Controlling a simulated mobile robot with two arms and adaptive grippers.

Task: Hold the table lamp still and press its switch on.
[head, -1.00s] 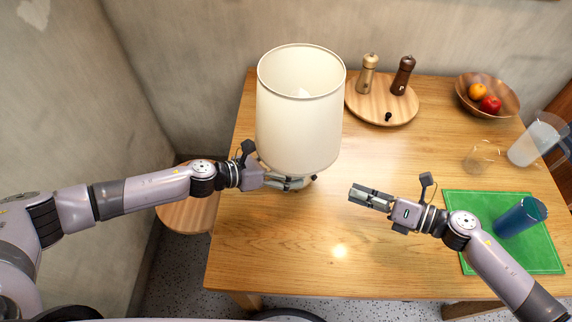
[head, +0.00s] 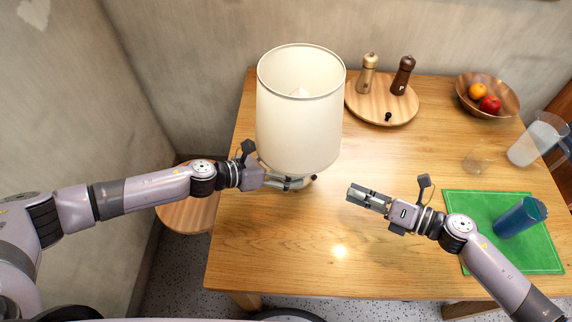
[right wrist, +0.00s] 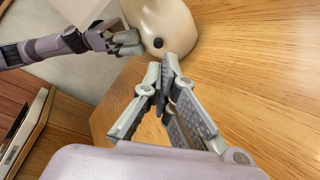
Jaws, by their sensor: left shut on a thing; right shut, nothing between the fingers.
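The table lamp (head: 299,120) stands upright on the wooden table, with a large cream shade that hides most of its base in the head view. In the right wrist view its pale base (right wrist: 176,22) carries a small dark round switch (right wrist: 158,43). The switch also shows in the head view (head: 314,177), below the shade's lower right edge. My left gripper (head: 290,184) is shut on the lamp base, just under the shade. My right gripper (head: 352,194) is shut and empty, right of the lamp and apart from it. In the right wrist view its fingertips (right wrist: 164,66) point towards the switch.
A round wooden board (head: 408,110) holds two mills and a small dark item behind the lamp. A fruit bowl (head: 514,108), a clear glass (head: 478,158) and a pitcher (head: 533,147) stand at right. A blue cup (head: 518,218) is on the green mat (head: 540,258). The table's front middle is clear.

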